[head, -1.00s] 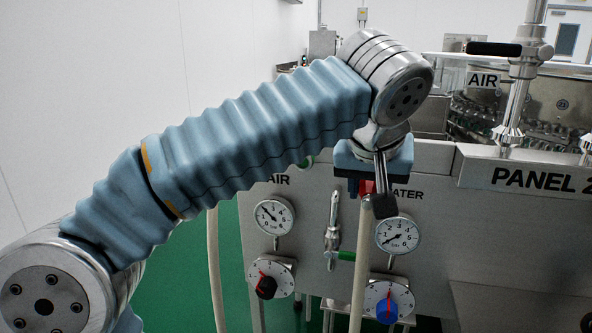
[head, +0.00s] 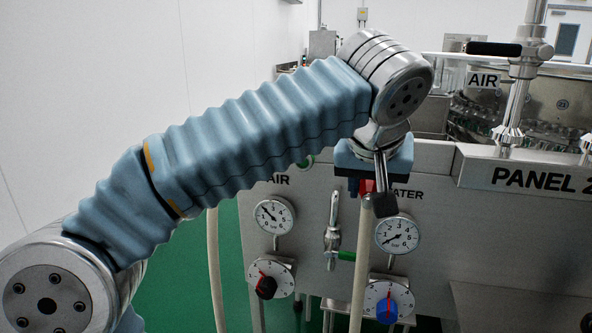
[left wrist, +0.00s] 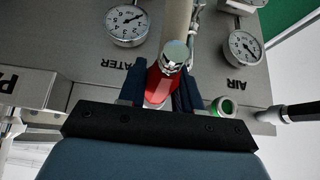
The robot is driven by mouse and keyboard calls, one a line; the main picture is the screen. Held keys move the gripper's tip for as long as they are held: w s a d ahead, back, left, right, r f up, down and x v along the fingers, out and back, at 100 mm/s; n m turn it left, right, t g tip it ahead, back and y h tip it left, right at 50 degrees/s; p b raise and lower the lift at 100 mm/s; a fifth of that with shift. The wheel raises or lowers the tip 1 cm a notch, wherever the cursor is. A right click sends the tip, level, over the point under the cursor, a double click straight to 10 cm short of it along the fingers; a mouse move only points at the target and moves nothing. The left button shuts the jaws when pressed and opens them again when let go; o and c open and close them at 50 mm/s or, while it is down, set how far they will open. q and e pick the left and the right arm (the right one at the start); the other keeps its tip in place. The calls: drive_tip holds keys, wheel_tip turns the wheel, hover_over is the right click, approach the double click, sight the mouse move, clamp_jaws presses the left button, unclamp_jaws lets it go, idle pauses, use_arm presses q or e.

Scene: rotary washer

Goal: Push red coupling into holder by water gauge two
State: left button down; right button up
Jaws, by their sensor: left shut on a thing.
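The red coupling (head: 367,187) is at the top of a pale hose (head: 361,255), left of the water gauge (head: 397,235). My left gripper (left wrist: 160,90) is shut on the red coupling, which also shows between its dark fingers in the left wrist view (left wrist: 155,82). A metal fitting (left wrist: 175,56) sits at the hose end in that view. The holder is hidden behind my gripper and the coupling, so I cannot tell how the coupling sits against it. My right gripper is not in view.
The air gauge (head: 274,216) is to the left on the steel panel. A valve with a green handle (head: 346,256) is between the gauges. Below are a black-knobbed dial (head: 266,287) and a blue-knobbed dial (head: 387,309). A green-ringed socket (left wrist: 226,106) is beside my gripper.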

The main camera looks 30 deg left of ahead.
use_arm(q)
drive_tip(key=shift+w+a, duration=0.15)
drive_tip(key=shift+w, duration=0.45)
drive_tip(key=c, duration=0.7)
unclamp_jaws()
